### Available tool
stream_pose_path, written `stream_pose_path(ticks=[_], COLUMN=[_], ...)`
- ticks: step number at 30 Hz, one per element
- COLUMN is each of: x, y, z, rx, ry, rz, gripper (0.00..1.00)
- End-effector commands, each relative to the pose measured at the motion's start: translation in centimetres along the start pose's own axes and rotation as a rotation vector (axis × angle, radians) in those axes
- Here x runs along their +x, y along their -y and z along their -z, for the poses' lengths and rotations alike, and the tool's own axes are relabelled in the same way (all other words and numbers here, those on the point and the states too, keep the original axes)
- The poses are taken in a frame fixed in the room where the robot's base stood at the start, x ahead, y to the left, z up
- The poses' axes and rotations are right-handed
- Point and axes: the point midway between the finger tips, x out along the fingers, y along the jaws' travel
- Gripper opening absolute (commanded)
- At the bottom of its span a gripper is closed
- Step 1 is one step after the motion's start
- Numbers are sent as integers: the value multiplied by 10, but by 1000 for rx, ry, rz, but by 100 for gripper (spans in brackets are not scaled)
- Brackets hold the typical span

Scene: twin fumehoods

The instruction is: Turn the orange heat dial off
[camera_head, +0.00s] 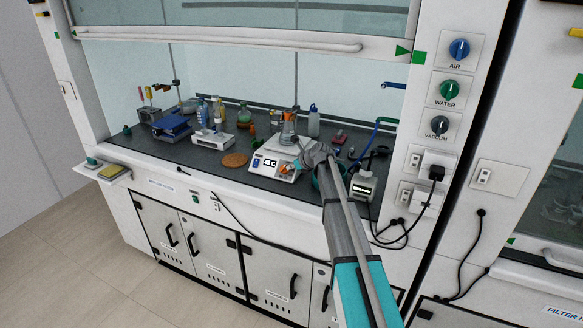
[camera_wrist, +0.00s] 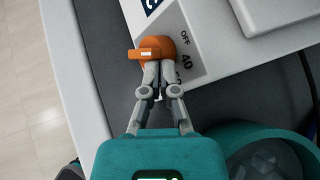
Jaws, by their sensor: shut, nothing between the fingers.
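The orange heat dial (camera_wrist: 155,47) is on the front panel of a white hotplate (camera_wrist: 205,50) in the wrist view. Its raised bar with a pale mark points left in that view, while the printed OFF and 40 labels lie on its right. My gripper (camera_wrist: 159,70) is shut and empty, with its fingertips at the dial's near edge. I cannot tell whether they touch it. In the head view the hotplate (camera_head: 266,166) stands at the hood's front edge, with a lit display and a vessel on top. The dial (camera_head: 283,169) is small there, close to my gripper (camera_head: 294,166).
An orange-brown round mat (camera_head: 234,160) lies left of the hotplate. A teal round container (camera_wrist: 265,152) is beside my gripper at the lower right of the wrist view. Bottles and a blue box (camera_head: 172,127) stand further left. The hood sash (camera_head: 220,38) is raised.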

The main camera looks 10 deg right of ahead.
Motion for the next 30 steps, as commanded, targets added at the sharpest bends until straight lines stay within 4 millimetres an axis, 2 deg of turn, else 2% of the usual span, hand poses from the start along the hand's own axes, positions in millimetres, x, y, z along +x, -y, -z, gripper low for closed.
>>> stream_pose_path(ticks=[19, 30], x=[4, 8], y=[5, 4], z=[-16, -18], rx=[-178, -192], ry=[-194, -203], rz=[-128, -138], gripper=[0, 0])
